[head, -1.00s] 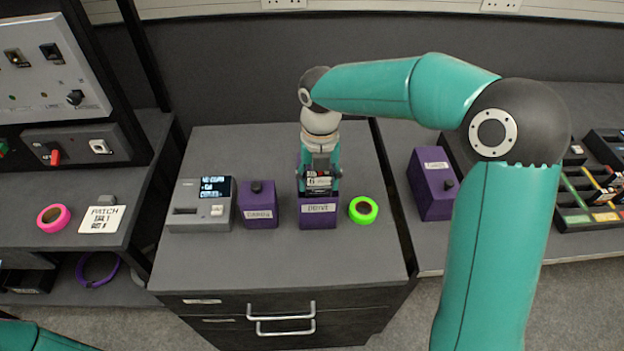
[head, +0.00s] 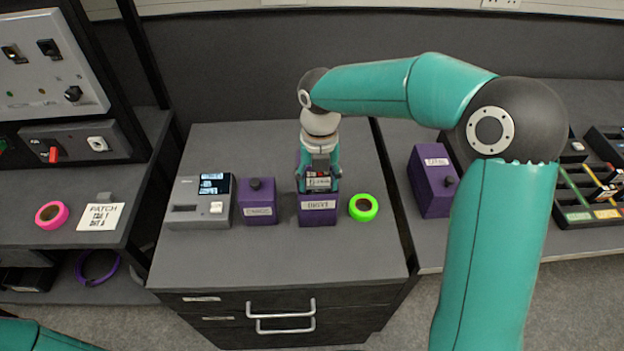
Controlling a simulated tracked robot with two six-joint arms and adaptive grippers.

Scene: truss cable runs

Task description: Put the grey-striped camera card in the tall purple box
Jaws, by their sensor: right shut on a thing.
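My right gripper (head: 318,178) points down over the purple box (head: 318,210) in the middle of the grey cabinet top. It is shut on a small dark card (head: 318,184) with a pale label and a little red. The card is right at the box's top; I cannot tell whether its lower edge is inside, nor whether its stripe is grey. This box has a white label on its front. A second purple box (head: 258,203) with a dark knob stands to its left, and a third (head: 433,182) stands on the right bench. My left gripper is out of view.
A grey reader (head: 200,205) with a small screen stands at the left of the cabinet top. A green tape roll (head: 363,207) lies close to the right of the middle box. The front of the cabinet top (head: 280,258) is clear. Sorting trays (head: 590,195) stand far right.

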